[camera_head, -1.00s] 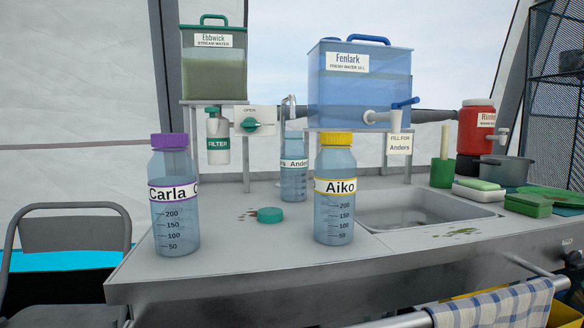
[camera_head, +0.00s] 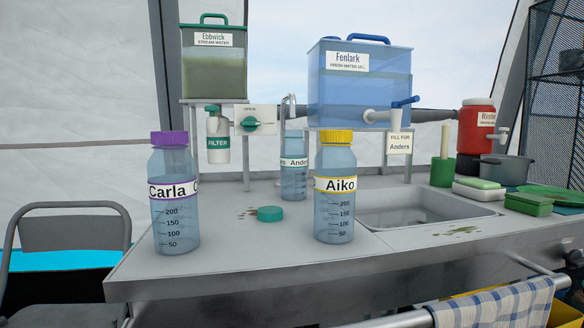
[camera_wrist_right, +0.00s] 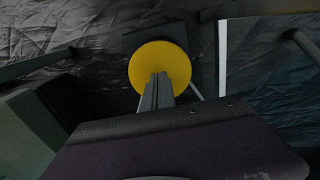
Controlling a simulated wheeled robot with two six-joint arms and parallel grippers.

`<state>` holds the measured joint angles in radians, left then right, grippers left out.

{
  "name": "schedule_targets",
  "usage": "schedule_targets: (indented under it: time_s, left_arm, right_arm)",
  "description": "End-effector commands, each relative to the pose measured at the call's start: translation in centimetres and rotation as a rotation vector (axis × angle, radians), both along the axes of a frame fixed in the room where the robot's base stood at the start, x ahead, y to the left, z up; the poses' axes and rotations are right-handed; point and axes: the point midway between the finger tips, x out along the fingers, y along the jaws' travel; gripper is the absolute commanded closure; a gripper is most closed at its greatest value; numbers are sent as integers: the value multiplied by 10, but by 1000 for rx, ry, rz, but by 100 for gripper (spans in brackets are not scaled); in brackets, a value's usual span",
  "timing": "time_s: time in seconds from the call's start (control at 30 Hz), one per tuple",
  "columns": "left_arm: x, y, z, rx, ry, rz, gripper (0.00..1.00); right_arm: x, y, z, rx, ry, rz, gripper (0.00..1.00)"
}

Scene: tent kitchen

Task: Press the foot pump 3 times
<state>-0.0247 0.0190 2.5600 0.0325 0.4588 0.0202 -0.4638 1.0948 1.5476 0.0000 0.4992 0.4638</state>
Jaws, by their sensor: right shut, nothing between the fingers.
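In the right wrist view, a round yellow disc (camera_wrist_right: 148,62), which looks like the top of the foot pump, sits on a dark square plate (camera_wrist_right: 130,36) near the floor. My right gripper (camera_wrist_right: 159,76) is shut and empty, its fingertips over the disc's lower middle. I cannot tell whether the tips touch the disc or how far it is pressed. The pump does not show in the head view. My left gripper is not in view. In the head view, a bottle labelled Anders (camera_head: 293,177) stands on the counter behind, under a thin curved spout (camera_head: 289,99).
The Carla (camera_head: 174,215) and Aiko (camera_head: 334,210) bottles stand near the counter's (camera_head: 240,265) front. A teal cap (camera_head: 270,214) lies between them. In the wrist view, a pale upright strip (camera_wrist_right: 222,58) is right of the disc, and a dark boxy shape (camera_wrist_right: 40,120) is at left.

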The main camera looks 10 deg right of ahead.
Motion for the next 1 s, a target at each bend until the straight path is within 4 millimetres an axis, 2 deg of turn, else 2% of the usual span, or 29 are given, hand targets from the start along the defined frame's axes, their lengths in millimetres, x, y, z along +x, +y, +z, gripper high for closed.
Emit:
schedule_targets:
  time_s: [1.0]
  left_arm:
    - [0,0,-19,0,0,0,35]
  right_arm:
    - [0,0,-37,0,0,0,100]
